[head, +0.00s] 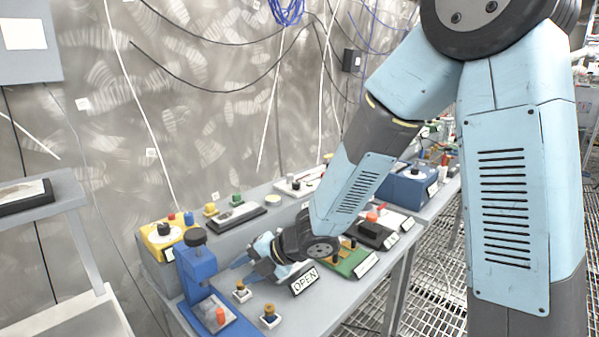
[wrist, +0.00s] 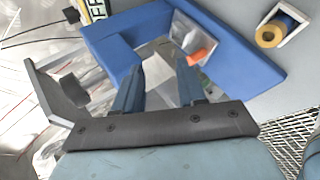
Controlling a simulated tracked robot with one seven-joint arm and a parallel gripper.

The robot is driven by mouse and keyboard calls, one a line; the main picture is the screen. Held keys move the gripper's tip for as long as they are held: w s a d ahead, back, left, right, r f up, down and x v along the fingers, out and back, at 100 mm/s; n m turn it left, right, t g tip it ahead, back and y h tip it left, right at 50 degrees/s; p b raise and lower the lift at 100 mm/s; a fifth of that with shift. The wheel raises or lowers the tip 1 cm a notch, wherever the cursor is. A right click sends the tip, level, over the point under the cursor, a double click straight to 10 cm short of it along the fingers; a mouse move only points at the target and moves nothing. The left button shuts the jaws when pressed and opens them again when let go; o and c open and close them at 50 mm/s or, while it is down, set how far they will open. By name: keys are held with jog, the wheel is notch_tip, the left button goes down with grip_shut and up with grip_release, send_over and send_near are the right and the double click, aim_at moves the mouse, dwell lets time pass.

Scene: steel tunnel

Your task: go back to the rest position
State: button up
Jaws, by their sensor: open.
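My gripper (head: 243,268) is low over the grey bench (head: 292,315), beside a blue press-like stand (head: 194,262) with a dark knob on top. In the wrist view, my gripper (wrist: 158,80) has its two blue fingers apart, with nothing seen between them. The fingers point towards the blue stand (wrist: 243,55). An orange piece (head: 221,315) sits on the stand's base, and it also shows just beyond the right finger in the wrist view (wrist: 203,55). Whether a finger touches the stand cannot be told.
A yellow box (head: 158,240) stands behind the blue stand. Two small knobs (head: 269,314) are on the bench front, and an "OPEN" sign (head: 305,281) is by my wrist. A blue box (head: 408,186) stands farther back. A grey shelf (head: 50,200) is at left.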

jog(key=w+d+r+m+t+h, duration=0.2)
jog(key=w+d+r+m+t, duration=0.15)
jog(key=d, duration=0.25)
jog(key=w+d+r+m+t+h, duration=0.2)
jog(key=w+d+r+m+h, duration=0.15)
jog(key=d+m, duration=0.2)
jog(key=s+d+r+m+t+h, duration=0.1)
jog(key=d+r+m+h, duration=0.1)
jog(key=d+r+m, duration=0.3)
jog(key=d+r+m+h, duration=0.2)
jog(key=d+m, duration=0.1)
jog(key=d, duration=0.5)
jog(key=s+d+r+m+h, duration=0.2)
jog(key=s+d+r+m, duration=0.2)
jog(key=s+d+m, duration=0.45)
jog(key=s+d+r+m+g+y, duration=0.1)
jog(key=s+d+r+m+g, duration=0.1)
jog(key=s+m, duration=0.5)
jog(key=s+d+g, duration=0.1)
jog(key=s, duration=0.3)
jog(key=shift+s+r, duration=0.15)
jog(key=shift+s, duration=0.15)
jog(key=shift+a+m, duration=0.1)
jog(key=shift+m, duration=0.15)
